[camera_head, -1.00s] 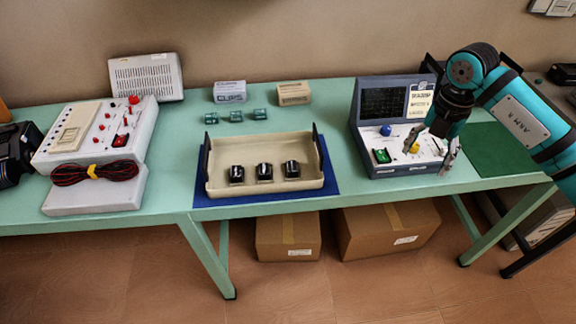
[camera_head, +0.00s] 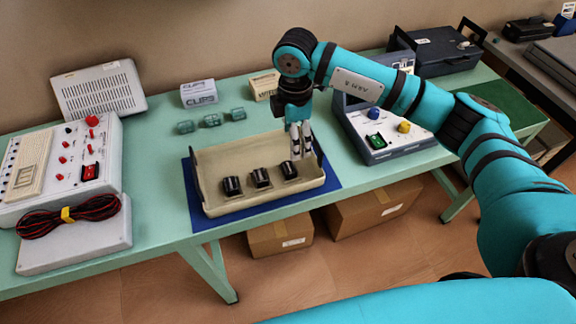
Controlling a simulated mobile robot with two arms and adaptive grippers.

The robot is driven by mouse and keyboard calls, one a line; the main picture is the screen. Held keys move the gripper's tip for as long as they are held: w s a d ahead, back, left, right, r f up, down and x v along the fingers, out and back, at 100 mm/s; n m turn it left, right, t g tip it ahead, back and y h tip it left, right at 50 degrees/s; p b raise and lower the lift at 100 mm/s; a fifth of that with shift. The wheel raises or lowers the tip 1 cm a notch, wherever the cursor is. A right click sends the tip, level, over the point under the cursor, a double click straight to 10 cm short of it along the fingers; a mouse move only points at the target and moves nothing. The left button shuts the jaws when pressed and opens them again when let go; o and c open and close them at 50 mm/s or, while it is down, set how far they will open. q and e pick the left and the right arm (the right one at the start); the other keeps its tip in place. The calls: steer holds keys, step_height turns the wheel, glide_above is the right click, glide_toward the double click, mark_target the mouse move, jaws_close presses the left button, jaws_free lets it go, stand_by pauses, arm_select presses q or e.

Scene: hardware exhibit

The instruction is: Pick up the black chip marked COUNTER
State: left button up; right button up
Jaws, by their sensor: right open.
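Three black chips sit in a row in the beige tray (camera_head: 273,203): a left chip (camera_head: 232,186), a middle chip (camera_head: 261,178) and a right chip (camera_head: 289,170). Their markings are too small to read, so I cannot tell which one says COUNTER. My right gripper (camera_head: 301,150) is open and empty, pointing down above the right end of the tray, just above and to the right of the right chip. My left gripper is not in view.
The tray stands on a blue mat (camera_head: 198,214). Behind it are several small teal parts (camera_head: 211,120) and two small boxes, one white (camera_head: 198,93). A console with knobs (camera_head: 382,127) stands to the right, a white control panel (camera_head: 75,158) to the left.

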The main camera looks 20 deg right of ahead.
mark_target(292, 166)
step_height(292, 166, down, 4)
steer(key=shift+r, duration=0.1)
steer(key=shift+f+p, duration=0.2)
steer(key=shift+p, duration=0.1)
steer(key=shift+f, duration=0.25)
steer(key=f, duration=0.1)
steer(key=f+p, duration=0.1)
steer(key=f, duration=0.1)
steer(key=shift+s+a+f, duration=0.2)
steer(key=shift+s+f, duration=0.1)
steer(key=shift+f, duration=0.55)
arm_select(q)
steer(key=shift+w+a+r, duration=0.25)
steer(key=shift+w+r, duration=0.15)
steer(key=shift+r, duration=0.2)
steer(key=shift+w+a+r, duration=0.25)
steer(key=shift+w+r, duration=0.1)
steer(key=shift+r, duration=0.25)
arm_select(e)
steer(key=c, duration=1.1)
steer(key=shift+c, duration=0.2)
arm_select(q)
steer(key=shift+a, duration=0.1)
arm_select(e)
steer(key=shift+r, duration=0.15)
